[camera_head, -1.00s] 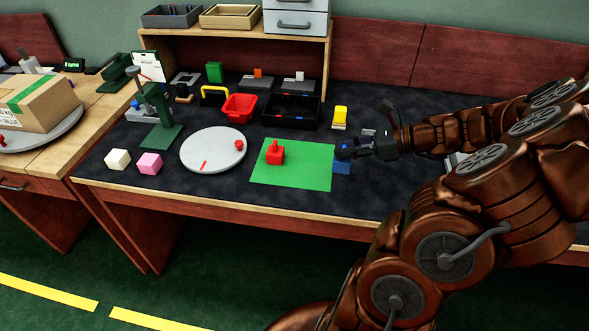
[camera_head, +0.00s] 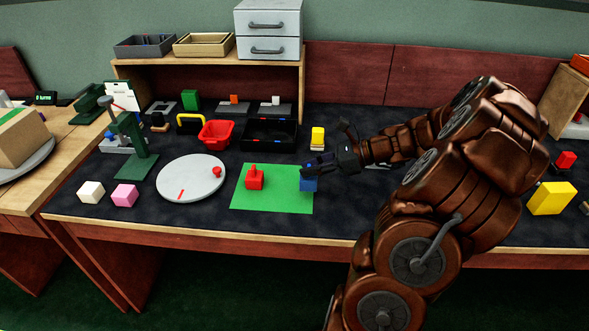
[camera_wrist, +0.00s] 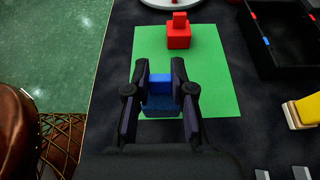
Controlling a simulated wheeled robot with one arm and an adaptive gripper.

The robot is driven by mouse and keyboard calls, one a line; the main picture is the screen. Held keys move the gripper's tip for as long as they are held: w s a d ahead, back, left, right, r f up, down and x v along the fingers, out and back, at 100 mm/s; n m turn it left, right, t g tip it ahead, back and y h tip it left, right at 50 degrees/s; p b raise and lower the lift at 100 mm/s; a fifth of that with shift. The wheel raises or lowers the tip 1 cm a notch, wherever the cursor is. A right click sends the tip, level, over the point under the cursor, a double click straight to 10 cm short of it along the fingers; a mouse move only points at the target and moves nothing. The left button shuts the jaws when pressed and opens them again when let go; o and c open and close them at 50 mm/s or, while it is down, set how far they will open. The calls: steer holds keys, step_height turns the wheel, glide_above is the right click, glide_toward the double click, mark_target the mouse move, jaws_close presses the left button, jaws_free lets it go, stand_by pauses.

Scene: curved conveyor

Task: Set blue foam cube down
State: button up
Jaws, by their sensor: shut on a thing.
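The blue foam cube (camera_head: 309,185) is held between the fingers of my gripper (camera_head: 312,168), over the right edge of the green mat (camera_head: 290,199). In the wrist view the cube (camera_wrist: 160,87) shows between the two dark fingers of my gripper (camera_wrist: 160,68), with the green mat (camera_wrist: 213,75) around it. I cannot tell whether its underside touches the mat. The red block with a knob (camera_head: 255,180) stands on the mat, left of the cube and apart from it; it also shows in the wrist view (camera_wrist: 179,38).
A round grey plate (camera_head: 188,180) lies left of the mat. A black tray (camera_head: 270,147), a red bin (camera_head: 216,134) and a yellow block (camera_head: 318,137) stand behind. The mat's front right part is bare.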

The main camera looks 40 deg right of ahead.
steer(key=shift+w+a+f, duration=0.25)
steer(key=shift+w+f, duration=0.75)
steer(key=shift+w, duration=0.35)
steer(key=shift+w+a+f, duration=0.2)
steer(key=shift+w+f, duration=0.8)
steer(key=shift+w, duration=0.3)
steer(key=shift+f, duration=0.1)
steer(key=o, duration=0.8)
steer(key=shift+c, duration=0.2)
steer(key=v, duration=1.2)
